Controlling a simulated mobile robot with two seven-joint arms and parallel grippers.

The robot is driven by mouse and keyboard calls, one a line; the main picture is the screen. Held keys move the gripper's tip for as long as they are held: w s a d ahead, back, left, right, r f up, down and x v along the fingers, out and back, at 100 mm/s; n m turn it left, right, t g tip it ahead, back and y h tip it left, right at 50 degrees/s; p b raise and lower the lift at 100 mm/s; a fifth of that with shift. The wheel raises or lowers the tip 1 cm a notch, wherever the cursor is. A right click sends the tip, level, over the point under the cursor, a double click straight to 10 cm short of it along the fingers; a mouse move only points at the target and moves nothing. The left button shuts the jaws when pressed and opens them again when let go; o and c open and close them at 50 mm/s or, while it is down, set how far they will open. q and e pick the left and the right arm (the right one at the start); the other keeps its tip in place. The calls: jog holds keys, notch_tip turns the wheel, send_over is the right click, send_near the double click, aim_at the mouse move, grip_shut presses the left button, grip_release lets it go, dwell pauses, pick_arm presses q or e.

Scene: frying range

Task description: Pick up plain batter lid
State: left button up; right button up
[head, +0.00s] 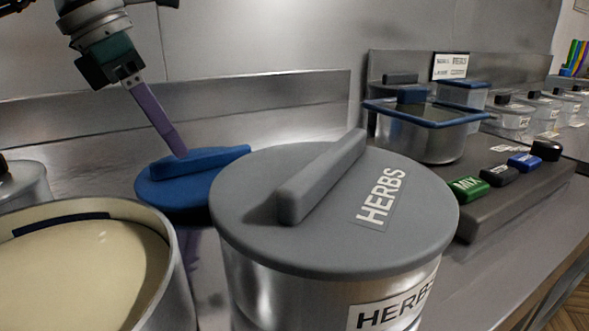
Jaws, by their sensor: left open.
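A round blue lid (165,193) with a raised bar handle (222,157) is left of centre, partly hidden behind the grey herbs lid. I see no label on it, so I cannot tell for sure that it is the plain batter lid. My left gripper (178,152) comes down from the upper left with its purple fingers at the blue handle. It is open, with the fingers lined up so that one hides the other. I cannot tell whether they touch the handle. An open pot of pale batter (85,270) stands at the lower left. My right gripper is not in view.
A steel herbs container (270,295) with a grey lid (420,205) stands close in front of the blue lid. A blue-rimmed container (420,138) and a block of labelled buttons (520,200) are at right. A steel backsplash (270,100) runs behind.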

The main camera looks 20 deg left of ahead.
aim_at(204, 168)
pick_arm(q)
jog(key=x, duration=0.3)
jog(key=shift+d+f, duration=0.15)
jog(key=shift+c, duration=0.4)
grip_shut()
